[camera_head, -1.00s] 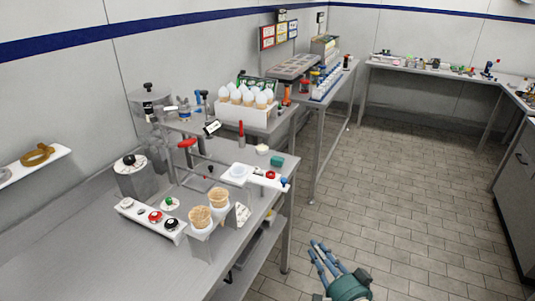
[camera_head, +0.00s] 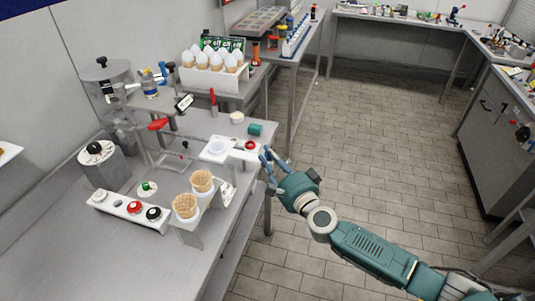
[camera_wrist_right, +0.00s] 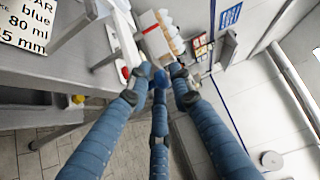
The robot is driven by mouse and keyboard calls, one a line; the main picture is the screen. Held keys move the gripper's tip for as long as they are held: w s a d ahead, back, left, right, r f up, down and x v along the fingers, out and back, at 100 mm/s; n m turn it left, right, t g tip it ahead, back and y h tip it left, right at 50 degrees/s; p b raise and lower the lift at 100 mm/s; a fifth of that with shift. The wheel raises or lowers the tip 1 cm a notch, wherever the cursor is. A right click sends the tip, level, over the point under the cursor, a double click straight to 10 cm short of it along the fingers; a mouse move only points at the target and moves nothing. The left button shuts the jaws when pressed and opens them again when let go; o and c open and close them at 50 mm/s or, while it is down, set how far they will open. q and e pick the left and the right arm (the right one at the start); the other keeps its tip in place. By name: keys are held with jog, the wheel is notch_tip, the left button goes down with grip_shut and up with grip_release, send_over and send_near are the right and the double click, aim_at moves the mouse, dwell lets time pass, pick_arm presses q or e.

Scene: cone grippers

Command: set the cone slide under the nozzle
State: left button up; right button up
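The cone slide (camera_head: 232,150), a white plate with a pale round holder and a red ring, lies at the right edge of the steel worktop. My right gripper (camera_head: 266,166) is at the slide's right end, its three blue fingers spread. The dispenser with a red lever (camera_head: 158,124) stands left of the slide. I cannot clearly make out its nozzle. My left gripper is out of view.
Two waffle cones (camera_head: 202,181) stand in a white holder in front of the slide. A white panel with knobs (camera_head: 132,207) lies left of them. A white rack of filled cones (camera_head: 210,82) stands farther back. The floor right is clear.

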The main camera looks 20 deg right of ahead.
aim_at(231, 152)
jog(key=shift+w+a, duration=0.1)
jog(key=shift+w, duration=0.5)
grip_shut()
jog(key=w+a, duration=0.1)
jog(key=w+a+p, duration=0.1)
jog(key=a, duration=0.1)
jog(key=w+a, duration=0.1)
jog(key=shift+a+r+p, duration=0.2)
jog(key=shift+r+p, duration=0.1)
jog(key=shift+p, duration=0.05)
jog(key=w+a, duration=0.1)
jog(key=a, duration=0.1)
jog(key=w+a, duration=0.1)
jog(key=a, duration=0.1)
jog(key=w+a, duration=0.1)
jog(key=w, duration=0.1)
jog(key=shift+a+f, duration=0.2)
jog(key=shift+a, duration=0.2)
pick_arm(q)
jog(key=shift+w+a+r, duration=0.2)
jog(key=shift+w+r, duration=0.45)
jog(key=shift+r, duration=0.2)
pick_arm(e)
grip_release()
